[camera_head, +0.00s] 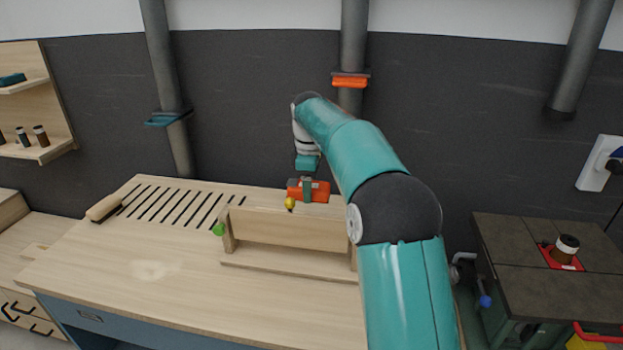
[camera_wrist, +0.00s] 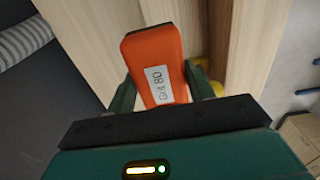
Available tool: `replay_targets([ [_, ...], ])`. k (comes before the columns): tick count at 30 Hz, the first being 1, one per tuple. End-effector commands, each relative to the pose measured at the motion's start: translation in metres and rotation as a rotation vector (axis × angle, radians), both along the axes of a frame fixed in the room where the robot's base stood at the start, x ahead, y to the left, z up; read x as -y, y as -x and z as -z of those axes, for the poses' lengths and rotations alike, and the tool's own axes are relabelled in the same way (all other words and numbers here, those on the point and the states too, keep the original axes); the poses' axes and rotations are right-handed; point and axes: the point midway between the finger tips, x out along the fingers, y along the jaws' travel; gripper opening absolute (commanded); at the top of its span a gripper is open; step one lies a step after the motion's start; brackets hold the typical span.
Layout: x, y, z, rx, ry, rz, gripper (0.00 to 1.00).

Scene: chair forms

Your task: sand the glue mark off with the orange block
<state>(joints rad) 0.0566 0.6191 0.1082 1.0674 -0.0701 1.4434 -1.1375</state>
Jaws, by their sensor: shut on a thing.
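The orange block (camera_head: 320,193) is held in my gripper (camera_head: 307,189) above the far side of the workbench. In the wrist view the orange block (camera_wrist: 155,60) sits between the two dark fingers of my gripper (camera_wrist: 157,92), with a white label reading "Grit 80". My gripper is shut on it. A pale smudge (camera_head: 153,270), which looks like the glue mark, lies on the bench top at the left front, well away from my gripper. I cannot tell whether the block touches anything beneath it.
A wooden chair form (camera_head: 290,232) stands on the workbench (camera_head: 95,262) in front of my gripper. A green knob (camera_head: 218,229) and a yellow knob (camera_head: 290,203) are at it. A wooden-handled tool (camera_head: 103,208) lies by the slots. The left front bench is clear.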

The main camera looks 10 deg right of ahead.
Motion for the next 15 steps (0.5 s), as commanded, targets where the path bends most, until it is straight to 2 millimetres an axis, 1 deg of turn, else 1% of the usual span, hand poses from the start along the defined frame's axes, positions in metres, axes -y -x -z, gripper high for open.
replay_targets([
  [9,0.002,-0.001,0.029,-0.001,0.000,0.000,0.34],
  [15,0.004,-0.001,0.044,0.000,0.000,0.000,0.34],
])
